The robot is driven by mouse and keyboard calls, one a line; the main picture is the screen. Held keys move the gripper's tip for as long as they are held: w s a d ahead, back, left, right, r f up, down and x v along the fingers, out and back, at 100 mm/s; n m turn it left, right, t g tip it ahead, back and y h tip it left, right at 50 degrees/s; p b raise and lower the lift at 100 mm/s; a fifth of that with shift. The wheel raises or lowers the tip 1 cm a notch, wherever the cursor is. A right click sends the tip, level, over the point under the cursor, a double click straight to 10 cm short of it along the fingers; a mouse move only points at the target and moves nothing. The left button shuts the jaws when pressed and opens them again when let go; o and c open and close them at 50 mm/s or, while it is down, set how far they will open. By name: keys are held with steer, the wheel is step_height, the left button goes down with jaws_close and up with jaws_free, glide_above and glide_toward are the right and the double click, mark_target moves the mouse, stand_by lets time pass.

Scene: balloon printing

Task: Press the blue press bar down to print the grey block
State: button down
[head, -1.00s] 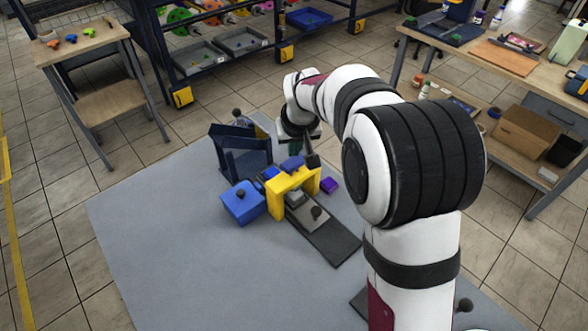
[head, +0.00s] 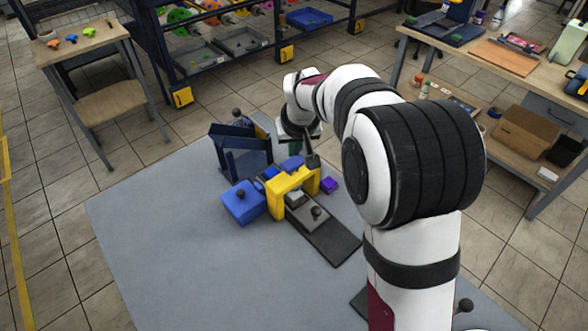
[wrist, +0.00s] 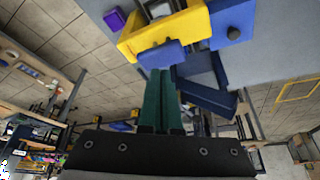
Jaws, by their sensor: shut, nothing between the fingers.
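The yellow press frame (head: 290,181) stands on the grey mat over a dark slide plate (head: 328,236). The blue press bar (head: 291,163) shows at the frame's far side, and in the wrist view (wrist: 161,54). The grey block (head: 296,197) is on the plate, partly hidden under the frame. My gripper (wrist: 160,72) has two green fingers, shut together with nothing between them. Its tips are right by the blue press bar; I cannot tell whether they touch it. In the head view my gripper (head: 296,148) is above the bar, partly hidden by dark parts.
A blue box (head: 242,204) with a dark knob adjoins the frame's left. A dark blue open bin (head: 243,155) stands behind it. A small purple block (head: 328,185) lies right of the frame. The grey mat (head: 180,240) is clear at front left.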

mark_target(294, 161)
steer(key=shift+f, duration=1.8)
step_height(294, 161, up, 12)
steer(key=shift+f, duration=0.2)
